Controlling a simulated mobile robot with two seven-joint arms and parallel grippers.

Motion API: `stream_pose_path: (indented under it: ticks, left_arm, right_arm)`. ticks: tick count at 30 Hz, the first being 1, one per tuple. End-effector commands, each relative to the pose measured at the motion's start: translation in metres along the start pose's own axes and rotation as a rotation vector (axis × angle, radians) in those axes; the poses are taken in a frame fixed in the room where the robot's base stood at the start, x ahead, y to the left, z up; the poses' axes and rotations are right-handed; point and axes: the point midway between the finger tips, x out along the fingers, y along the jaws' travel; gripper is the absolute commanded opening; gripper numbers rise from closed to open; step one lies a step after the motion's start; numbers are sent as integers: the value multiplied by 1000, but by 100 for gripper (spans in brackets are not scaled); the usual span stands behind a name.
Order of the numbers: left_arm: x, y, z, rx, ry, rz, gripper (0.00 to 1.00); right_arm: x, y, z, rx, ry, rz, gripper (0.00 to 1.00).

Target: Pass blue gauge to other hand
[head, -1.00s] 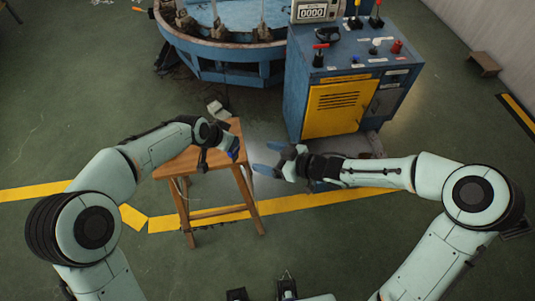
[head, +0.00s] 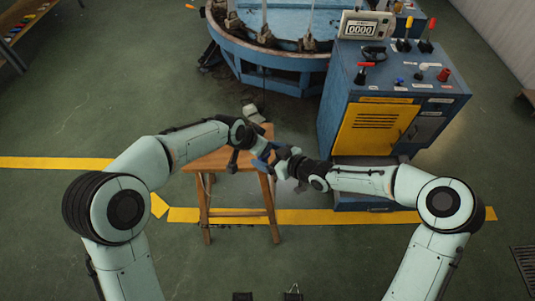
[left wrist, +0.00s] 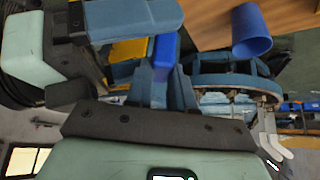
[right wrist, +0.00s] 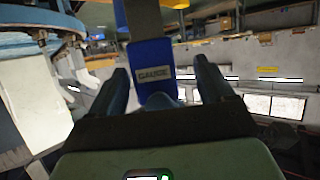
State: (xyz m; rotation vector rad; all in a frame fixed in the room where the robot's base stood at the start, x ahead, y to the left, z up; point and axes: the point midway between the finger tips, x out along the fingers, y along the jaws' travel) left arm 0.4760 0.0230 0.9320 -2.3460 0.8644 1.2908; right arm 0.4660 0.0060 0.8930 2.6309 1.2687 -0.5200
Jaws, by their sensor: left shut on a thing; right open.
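The blue gauge (right wrist: 153,60) bears a pale "GAUGE" label in the right wrist view. My left gripper (left wrist: 167,75) is shut on it, and its blue side shows between those fingers. In the head view, my left gripper (head: 262,158) and my right gripper (head: 279,160) meet at the stool's right edge. My right gripper (right wrist: 165,85) is open, its fingers on either side of the gauge, with gaps visible. A finger of my right gripper crosses the top of the left wrist view. In the head view the gauge is mostly hidden by the grippers.
A wooden stool (head: 212,163) stands below my left gripper. A blue cylinder (left wrist: 251,32) shows against wood in the left wrist view. A blue control cabinet (head: 440,97) stands behind my right arm. A round blue machine (head: 255,52) stands at the back. Open green floor lies left.

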Motion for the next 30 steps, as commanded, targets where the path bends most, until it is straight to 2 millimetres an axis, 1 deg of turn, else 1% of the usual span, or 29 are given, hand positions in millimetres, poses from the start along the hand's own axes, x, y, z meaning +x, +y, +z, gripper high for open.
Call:
stream_pose_path:
  ticks: [7,8,9,11,12,13,14,15,17,18,26,30]
  left_arm:
    - [0,0,0,0,1,0,0]
    - [0,0,0,0,1,0,0]
    - [0,0,0,0,1,0,0]
    - [0,0,0,0,1,0,0]
    - [0,0,-1,0,2,0,0]
    - [0,0,-1,0,2,0,0]
    - [0,0,-1,0,3,-1,0]
    - [0,0,-1,0,4,-1,26]
    - [0,0,-1,1,4,-1,45]
    - [0,0,-1,1,4,-1,52]
    - [0,0,0,1,0,1,52]
    - [-7,0,0,0,1,0,52]
  right_arm:
    - [1,0,0,1,0,1,81]
    - [0,0,0,1,0,1,71]
    - [0,0,0,1,0,1,58]
    - [1,0,0,0,0,0,39]
    - [1,0,0,0,1,-1,26]
    - [1,-1,0,0,1,-2,19]
    - [1,-1,0,0,1,-2,19]
    - [1,-2,-1,-1,2,-3,18]
    - [1,-2,-1,-1,2,-4,18]
    - [1,-2,-1,-1,2,-4,18]
    - [1,-1,-1,-1,3,-1,18]
    - [1,0,-1,-1,3,0,18]
